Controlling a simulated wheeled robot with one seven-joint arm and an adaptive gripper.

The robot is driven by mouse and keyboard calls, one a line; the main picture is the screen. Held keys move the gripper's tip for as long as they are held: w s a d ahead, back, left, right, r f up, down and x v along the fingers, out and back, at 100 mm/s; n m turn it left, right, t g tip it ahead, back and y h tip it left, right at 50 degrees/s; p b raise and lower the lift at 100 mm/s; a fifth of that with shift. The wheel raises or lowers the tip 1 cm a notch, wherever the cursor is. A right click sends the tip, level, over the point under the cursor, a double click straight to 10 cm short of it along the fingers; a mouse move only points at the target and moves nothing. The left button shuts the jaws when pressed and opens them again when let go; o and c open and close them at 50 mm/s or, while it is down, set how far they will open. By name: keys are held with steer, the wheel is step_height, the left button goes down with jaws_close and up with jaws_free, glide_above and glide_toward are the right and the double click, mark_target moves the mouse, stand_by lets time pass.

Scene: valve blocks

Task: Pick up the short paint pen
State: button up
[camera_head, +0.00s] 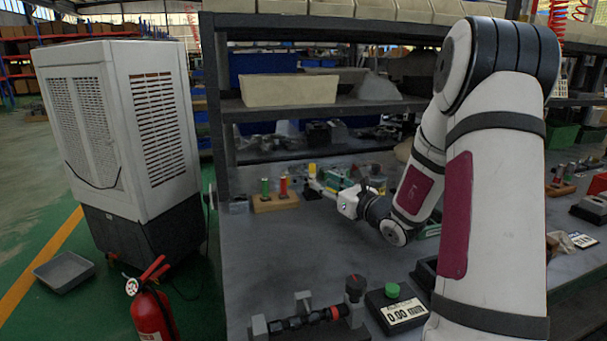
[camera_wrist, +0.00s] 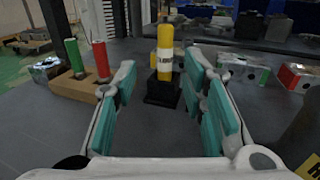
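A yellow cylinder (camera_wrist: 165,38) with a pale label band stands upright on a black square base (camera_wrist: 160,98); it also shows in the head view (camera_head: 312,170). A green pen-like cylinder (camera_wrist: 74,57) and a red one (camera_wrist: 101,60) stand upright in a wooden block (camera_wrist: 75,87) to its left. I cannot tell which of these is the short paint pen. My gripper (camera_wrist: 160,72) is open, its teal-padded fingers pointing at the yellow cylinder, which appears between the fingertips. Nothing is held. Contact is not visible. In the head view my gripper (camera_head: 328,190) is close beside the black base.
A green-and-white block (camera_wrist: 246,68) and a red-and-white block (camera_wrist: 297,77) lie to the right. A shelf with a cream bin (camera_head: 290,90) rises behind. A valve assembly (camera_head: 310,318) and a black gauge box with a green button (camera_head: 396,308) sit in front. The left mid-bench is clear.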

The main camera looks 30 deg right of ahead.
mark_target(314, 175)
steer(key=w+b, duration=0.1)
steer(key=w, duration=0.2)
steer(key=w+b, duration=0.1)
steer(key=w, duration=0.3)
steer(key=shift+w+d+r, duration=0.1)
steer(key=shift+w+d, duration=0.05)
steer(key=shift+d, duration=0.05)
jaws_close()
